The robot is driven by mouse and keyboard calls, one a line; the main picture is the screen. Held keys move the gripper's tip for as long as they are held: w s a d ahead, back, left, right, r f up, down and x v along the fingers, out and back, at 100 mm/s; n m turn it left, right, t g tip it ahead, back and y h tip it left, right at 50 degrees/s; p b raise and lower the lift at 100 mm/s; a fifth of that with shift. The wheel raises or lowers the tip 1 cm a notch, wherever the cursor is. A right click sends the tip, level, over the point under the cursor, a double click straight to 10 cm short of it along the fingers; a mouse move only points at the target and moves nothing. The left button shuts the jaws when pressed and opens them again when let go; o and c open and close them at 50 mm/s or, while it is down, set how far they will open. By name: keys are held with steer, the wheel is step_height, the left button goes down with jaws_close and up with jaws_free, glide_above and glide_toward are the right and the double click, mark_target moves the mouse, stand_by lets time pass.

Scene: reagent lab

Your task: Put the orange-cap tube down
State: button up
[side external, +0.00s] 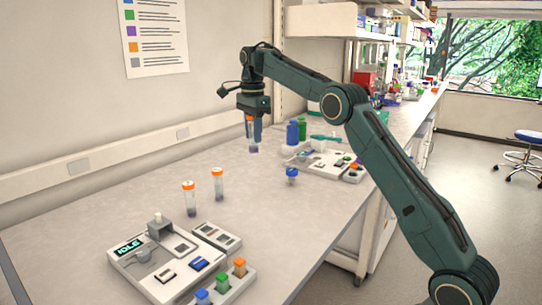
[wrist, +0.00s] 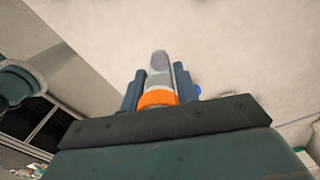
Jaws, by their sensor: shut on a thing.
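My gripper (side external: 254,122) is shut on an orange-cap tube (side external: 253,146) and holds it upright above the bench, cap at the top and dark contents at the bottom. In the wrist view the same tube (wrist: 160,80) lies between the two fingers (wrist: 158,88), with its orange cap nearest the camera. Two more orange-cap tubes stand on the bench: one at the left (side external: 190,200) and one to its right (side external: 217,184). The gripper is above and to the right of both in the side view. The gap under the held tube is hard to judge.
A device reading IDLE (side external: 128,247) and a rack of colored-cap tubes (side external: 225,287) sit at the front. Blue (side external: 292,133) and green (side external: 302,129) bottles and a tray (side external: 317,163) stand right of the gripper. A blue-cap item (side external: 291,176) stands nearby. The bench (side external: 140,190) is clear toward the left.

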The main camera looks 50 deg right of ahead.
step_height(320, 180, down, 16)
stand_by(0.8)
steer(key=shift+f, duration=1.8)
steer(key=shift+f, duration=0.15)
steer(key=o, duration=0.9)
steer(key=shift+o, duration=0.2)
